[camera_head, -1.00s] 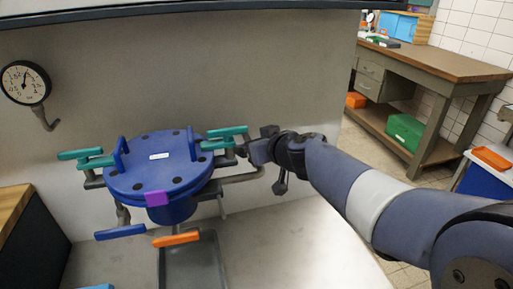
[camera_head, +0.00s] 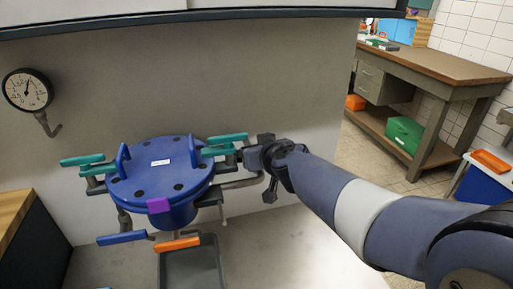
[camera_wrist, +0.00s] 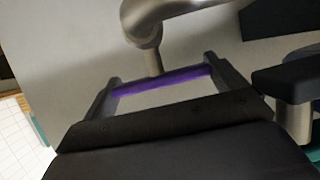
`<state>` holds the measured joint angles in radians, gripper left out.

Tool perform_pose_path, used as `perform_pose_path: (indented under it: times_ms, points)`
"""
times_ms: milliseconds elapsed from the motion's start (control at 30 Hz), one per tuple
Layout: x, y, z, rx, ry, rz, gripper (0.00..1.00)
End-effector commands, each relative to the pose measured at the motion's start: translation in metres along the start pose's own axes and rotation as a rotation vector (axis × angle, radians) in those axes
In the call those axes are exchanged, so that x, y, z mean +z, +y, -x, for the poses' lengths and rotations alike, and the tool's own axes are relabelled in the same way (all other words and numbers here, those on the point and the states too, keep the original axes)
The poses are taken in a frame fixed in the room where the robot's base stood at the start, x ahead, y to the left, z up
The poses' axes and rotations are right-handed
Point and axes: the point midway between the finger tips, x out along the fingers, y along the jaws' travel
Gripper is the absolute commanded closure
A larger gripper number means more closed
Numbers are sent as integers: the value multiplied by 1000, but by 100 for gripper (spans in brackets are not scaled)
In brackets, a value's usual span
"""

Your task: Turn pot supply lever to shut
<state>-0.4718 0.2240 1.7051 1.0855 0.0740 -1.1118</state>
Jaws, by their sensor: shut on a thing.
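A round blue pot (camera_head: 135,180) with a bolted lid stands at left centre in the head view. Around it are teal levers at left (camera_head: 82,160) and right (camera_head: 222,150), a blue lever (camera_head: 122,238) and an orange lever (camera_head: 177,244) in front. Which is the pot supply lever cannot be read. My gripper (camera_head: 246,157) is at the pot's right side, by the pipework. In the wrist view, a purple handle (camera_wrist: 165,80) spans between my dark fingers, and my gripper is shut on it. A grey stem meets it from behind. My gripper hides this handle in the head view.
A grey pipe (camera_wrist: 165,12) crosses the top of the wrist view. A dark handle on a grey post (camera_wrist: 294,122) stands close at right. A pressure gauge (camera_head: 28,89) hangs on the wall. A grey tray (camera_head: 192,270) lies below the pot. A workbench (camera_head: 440,65) stands far right.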

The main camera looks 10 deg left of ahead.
Motion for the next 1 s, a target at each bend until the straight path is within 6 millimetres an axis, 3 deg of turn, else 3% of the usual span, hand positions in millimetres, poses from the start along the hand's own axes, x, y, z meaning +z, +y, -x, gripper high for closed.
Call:
perform_pose_path:
  times_ms: [133, 167, 233, 767, 1000]
  points:
    - [1, 0, 0, 0, -1, -1, 32]
    - [1, 0, 0, 0, -1, -1, 7]
    - [1, 0, 0, 0, -1, -1, 1]
    - [1, -1, 0, -16, -1, 4, 0]
    - [2, 1, -1, -118, 0, 47, 0]
